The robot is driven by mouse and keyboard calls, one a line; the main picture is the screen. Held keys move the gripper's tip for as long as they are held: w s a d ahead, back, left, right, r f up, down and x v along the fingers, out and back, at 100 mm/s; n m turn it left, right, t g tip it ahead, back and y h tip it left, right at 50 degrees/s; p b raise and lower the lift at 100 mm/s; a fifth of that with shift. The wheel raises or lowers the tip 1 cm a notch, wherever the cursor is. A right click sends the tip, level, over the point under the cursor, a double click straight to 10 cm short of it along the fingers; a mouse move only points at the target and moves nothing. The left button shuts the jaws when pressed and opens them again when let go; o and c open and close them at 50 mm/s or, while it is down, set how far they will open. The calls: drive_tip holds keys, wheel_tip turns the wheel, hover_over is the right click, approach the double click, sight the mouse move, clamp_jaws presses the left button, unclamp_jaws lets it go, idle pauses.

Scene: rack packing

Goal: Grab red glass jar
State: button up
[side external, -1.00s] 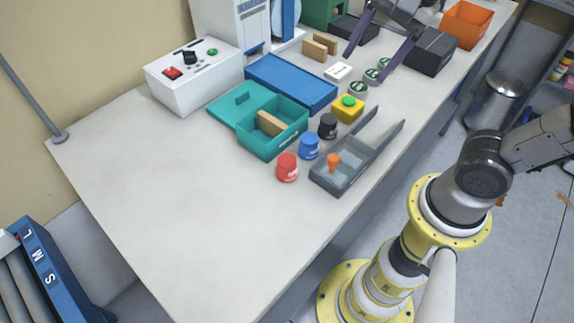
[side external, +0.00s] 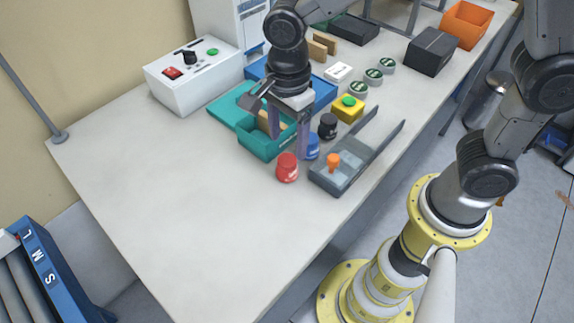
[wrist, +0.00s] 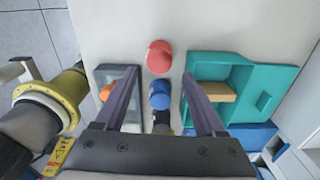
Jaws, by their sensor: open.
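The red jar (side external: 287,167) stands upright on the table at the near end of a row of jars; it also shows in the wrist view (wrist: 159,57), beyond my fingertips. My gripper (side external: 289,146) is open and empty, pointing down just behind the red jar. In the wrist view its two fingers (wrist: 160,87) spread to either side of the blue jar (wrist: 160,96). The blue jar (side external: 312,146) is partly hidden by a finger in the side view. The black jar (side external: 328,126) stands behind it.
A teal box (side external: 258,147) with a tan block inside stands left of the jars. A grey tray (side external: 330,184) with an orange piece (side external: 333,162) lies to the right. A yellow block with a green button (side external: 348,108) is behind. The table's near left is clear.

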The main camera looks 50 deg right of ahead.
sight(287, 159)
drive_tip(key=shift+f, duration=3.55)
drive_tip(key=shift+a, duration=0.1)
clamp_jaws()
